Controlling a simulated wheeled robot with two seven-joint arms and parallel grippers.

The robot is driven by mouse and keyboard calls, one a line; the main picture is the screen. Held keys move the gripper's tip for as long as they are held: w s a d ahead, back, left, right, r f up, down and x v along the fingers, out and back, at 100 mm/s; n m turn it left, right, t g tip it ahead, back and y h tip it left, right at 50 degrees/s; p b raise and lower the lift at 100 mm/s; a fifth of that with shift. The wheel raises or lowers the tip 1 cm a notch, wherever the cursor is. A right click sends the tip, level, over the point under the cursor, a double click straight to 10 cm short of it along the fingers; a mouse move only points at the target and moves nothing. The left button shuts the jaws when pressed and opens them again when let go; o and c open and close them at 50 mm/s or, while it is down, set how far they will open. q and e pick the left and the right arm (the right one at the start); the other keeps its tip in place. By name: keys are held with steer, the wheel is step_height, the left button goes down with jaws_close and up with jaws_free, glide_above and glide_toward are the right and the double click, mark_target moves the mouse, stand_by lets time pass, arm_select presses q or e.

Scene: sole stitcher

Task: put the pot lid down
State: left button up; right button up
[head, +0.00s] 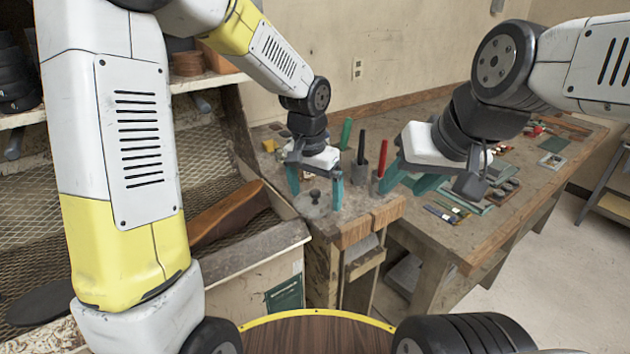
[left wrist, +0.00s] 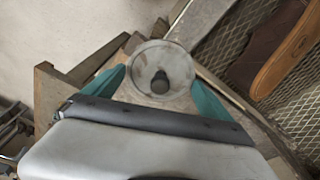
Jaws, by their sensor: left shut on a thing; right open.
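The pot lid (head: 313,209) is a round greyish disc with a dark knob, over the near left corner of the workbench. In the left wrist view the lid (left wrist: 146,88) looks like a pale, see-through circle with its knob in the middle. My left gripper (head: 315,186) is shut on the lid, with a teal finger at either side of it. The same gripper shows in the left wrist view (left wrist: 158,90). I cannot tell whether the lid touches the bench top. My right gripper (head: 404,180) is open and empty, to the right of the lid.
Red-handled (head: 382,157) and black-handled (head: 361,146) tools and a green one (head: 346,133) stand behind the lid. The workbench (head: 455,232) runs right, with small items on top. A brown leather piece (head: 229,213) lies in the mesh bin at left.

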arm_select(q)
steer(key=w, duration=0.6)
steer(key=w+f, duration=0.1)
steer(key=w, duration=0.2)
steer(key=shift+w+d, duration=0.2)
steer(key=shift+w, duration=0.1)
steer(key=shift+s+f, duration=0.1)
steer(key=shift+f, duration=1.55)
steer(key=shift+f, duration=0.15)
steer(key=o, duration=1)
steer(key=shift+c, duration=0.2)
